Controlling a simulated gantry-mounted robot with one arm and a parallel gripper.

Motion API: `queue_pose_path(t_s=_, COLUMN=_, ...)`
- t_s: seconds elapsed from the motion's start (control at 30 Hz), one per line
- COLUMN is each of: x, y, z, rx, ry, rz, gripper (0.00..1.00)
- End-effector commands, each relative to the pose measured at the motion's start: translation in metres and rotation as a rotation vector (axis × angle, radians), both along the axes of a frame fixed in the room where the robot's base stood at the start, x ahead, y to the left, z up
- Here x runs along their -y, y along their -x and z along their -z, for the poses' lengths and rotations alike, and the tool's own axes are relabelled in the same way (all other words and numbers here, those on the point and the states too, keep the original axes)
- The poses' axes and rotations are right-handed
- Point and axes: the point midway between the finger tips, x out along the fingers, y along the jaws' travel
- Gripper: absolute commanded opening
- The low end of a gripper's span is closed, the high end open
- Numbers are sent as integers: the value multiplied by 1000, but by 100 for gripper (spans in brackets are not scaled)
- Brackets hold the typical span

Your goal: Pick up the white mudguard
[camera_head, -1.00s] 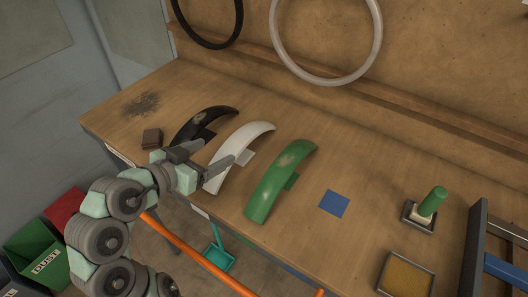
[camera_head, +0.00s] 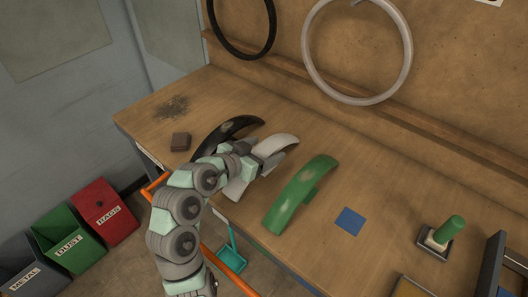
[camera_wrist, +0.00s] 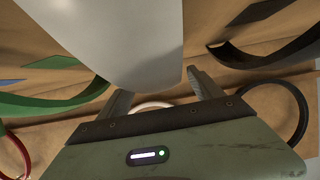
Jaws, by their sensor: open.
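The white mudguard (camera_head: 279,145) lies on the bench between the black and green mudguards. My arm hides its middle, and its near end shows below the arm. In the wrist view the white mudguard (camera_wrist: 110,40) is large and close, in front of and between the fingers. My gripper (camera_wrist: 162,88) is open, with one finger on each side of the mudguard's end. I cannot tell whether the fingers touch it. In the head view the fingers are mostly hidden by my wrist.
The black mudguard (camera_head: 229,129) and green mudguard (camera_head: 301,193) lie close on either side. A brown block (camera_head: 180,141) is at the left, a blue square (camera_head: 350,221) at the right. Bins, including a red one (camera_head: 104,208), stand on the floor. The bench behind the mudguards is clear.

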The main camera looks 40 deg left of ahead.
Motion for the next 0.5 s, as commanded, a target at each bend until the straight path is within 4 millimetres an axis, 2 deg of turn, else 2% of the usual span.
queue_pose_path(t_s=0.2, x=0, y=0, z=0, rx=1, ry=-1, rz=0, gripper=74)
queue_pose_path(t_s=0.5, x=0, y=0, z=0, rx=1, ry=-1, rz=0, gripper=49)
